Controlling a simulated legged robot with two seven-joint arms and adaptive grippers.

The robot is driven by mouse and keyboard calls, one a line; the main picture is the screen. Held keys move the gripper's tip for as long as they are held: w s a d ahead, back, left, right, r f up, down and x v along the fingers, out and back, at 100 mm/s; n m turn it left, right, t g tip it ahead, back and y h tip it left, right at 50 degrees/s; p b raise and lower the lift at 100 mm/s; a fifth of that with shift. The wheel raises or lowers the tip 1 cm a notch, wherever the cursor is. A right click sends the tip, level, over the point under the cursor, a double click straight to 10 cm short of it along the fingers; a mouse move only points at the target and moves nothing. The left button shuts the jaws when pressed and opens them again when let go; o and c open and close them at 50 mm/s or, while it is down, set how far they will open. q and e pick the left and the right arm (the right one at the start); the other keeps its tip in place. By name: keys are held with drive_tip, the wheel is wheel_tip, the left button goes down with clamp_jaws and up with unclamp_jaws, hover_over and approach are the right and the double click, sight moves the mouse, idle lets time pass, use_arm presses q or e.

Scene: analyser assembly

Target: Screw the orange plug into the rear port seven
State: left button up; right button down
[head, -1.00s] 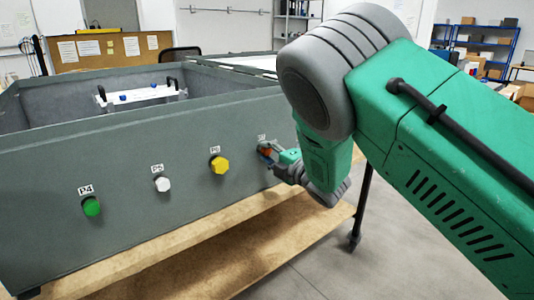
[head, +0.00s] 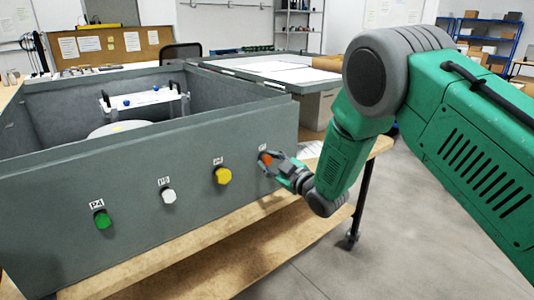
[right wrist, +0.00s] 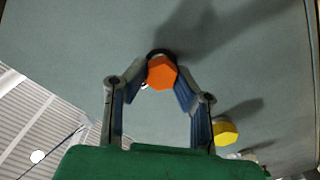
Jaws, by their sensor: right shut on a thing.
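The orange plug (head: 266,159) is at the rightmost port of the grey box wall (head: 140,190), under a small label that I cannot read clearly. It also shows in the right wrist view (right wrist: 162,73), as an orange hexagonal head against the wall with a dark ring at its edge. My right gripper (head: 276,165) is shut on the orange plug, with one finger on each side of its head. How deep the plug sits in the port is hidden behind its head. My left gripper is not in view.
A yellow plug (head: 223,176), a white plug (head: 168,196) and a green plug (head: 102,220) sit in the same wall, left of the orange one. The box stands on a wooden table (head: 250,237). Free floor lies to the right.

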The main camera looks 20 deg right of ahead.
drive_tip(key=m, duration=0.3)
drive_tip(key=shift+d+p, duration=0.35)
drive_tip(key=m, duration=0.4)
drive_tip(key=shift+f+p, duration=0.15)
drive_tip(key=shift+p, duration=0.2)
drive_tip(key=m, duration=0.6)
drive_tip(key=shift+f+m, duration=0.1)
drive_tip(key=shift+m, duration=0.2)
drive_tip(key=c, duration=1.4)
unclamp_jaws()
drive_tip(key=shift+c, duration=0.2)
drive_tip(key=shift+w+d, duration=0.1)
